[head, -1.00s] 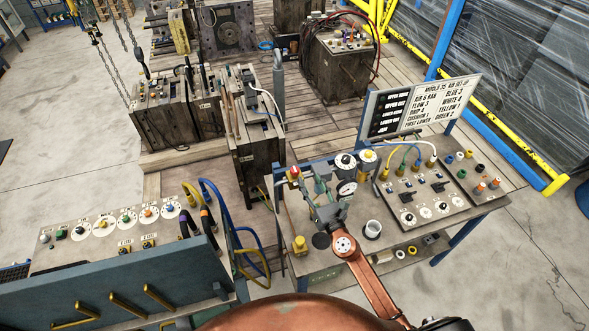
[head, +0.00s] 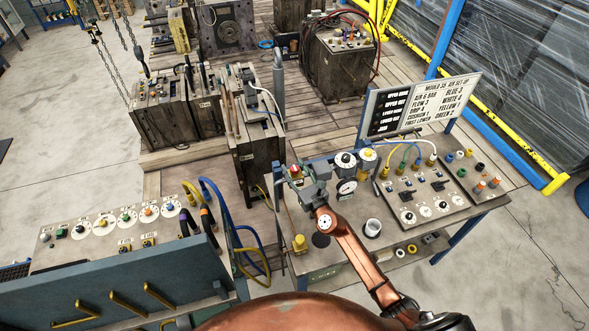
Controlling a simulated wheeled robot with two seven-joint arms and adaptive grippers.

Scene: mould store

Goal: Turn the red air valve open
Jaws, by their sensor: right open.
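The red air valve (head: 294,169) sits at the back left corner of the near bench, with a small red top showing. My right gripper (head: 299,177) is open, and its fingers are right at the valve, partly hiding its lower part. I cannot tell whether the fingers touch the valve or which way its handle points. A pressure gauge (head: 346,187) and two round regulators, one with a black knob (head: 345,160) and one with a yellow knob (head: 367,156), stand just right of the gripper. My left gripper is not in view.
A control panel (head: 415,200) with dials and coloured hoses lies to the right on the bench. A sign board (head: 428,105) stands behind it. A white cup (head: 373,227) and a yellow knob (head: 300,242) stand near the front edge. Dark mould blocks (head: 258,160) rise behind the valve.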

